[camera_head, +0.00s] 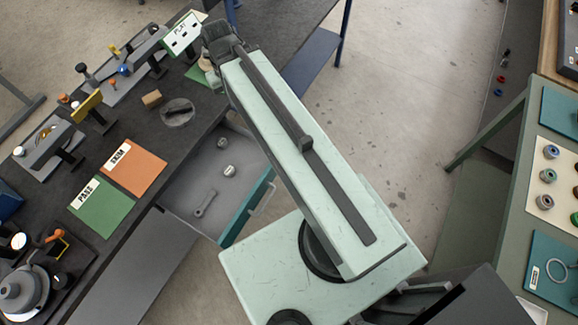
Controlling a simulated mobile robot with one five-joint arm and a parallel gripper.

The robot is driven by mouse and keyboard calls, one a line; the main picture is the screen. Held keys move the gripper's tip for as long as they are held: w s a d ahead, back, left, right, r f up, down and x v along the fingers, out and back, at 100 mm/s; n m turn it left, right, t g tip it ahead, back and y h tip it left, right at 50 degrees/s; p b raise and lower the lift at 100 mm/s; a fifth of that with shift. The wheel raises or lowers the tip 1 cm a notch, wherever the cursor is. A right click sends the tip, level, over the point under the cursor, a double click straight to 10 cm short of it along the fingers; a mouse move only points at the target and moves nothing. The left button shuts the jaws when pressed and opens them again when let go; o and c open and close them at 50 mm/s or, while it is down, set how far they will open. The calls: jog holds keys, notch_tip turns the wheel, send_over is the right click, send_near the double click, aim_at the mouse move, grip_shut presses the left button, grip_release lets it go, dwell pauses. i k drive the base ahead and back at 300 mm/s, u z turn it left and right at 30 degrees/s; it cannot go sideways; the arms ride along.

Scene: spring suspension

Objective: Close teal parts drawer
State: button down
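The teal parts drawer (246,207) stands pulled out from under the dark workbench. Its teal front faces the lower right, and a pale handle (264,197) sticks out from it. Inside the grey tray lie a wrench-like part (205,203) and small pale round parts (229,171). My pale green arm passes over the drawer's upper right side and hides part of it. My gripper (217,38) is at the arm's far end, over the bench edge, well above the drawer in the picture and apart from it. Its fingers are too unclear to tell open from shut.
The dark workbench (140,205) carries a green mat (100,208), an orange mat (133,169), a white label board (182,34) and several fixtures. A green table (520,190) with parts stands at the right. Bare concrete floor (405,110) lies between.

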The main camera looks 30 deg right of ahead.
aim_at(237, 196)
jog(key=z, duration=1.55)
jog(key=k, duration=1.3)
jog(key=u, duration=2.15)
jog(key=i, duration=0.5)
jog(key=z, duration=0.05)
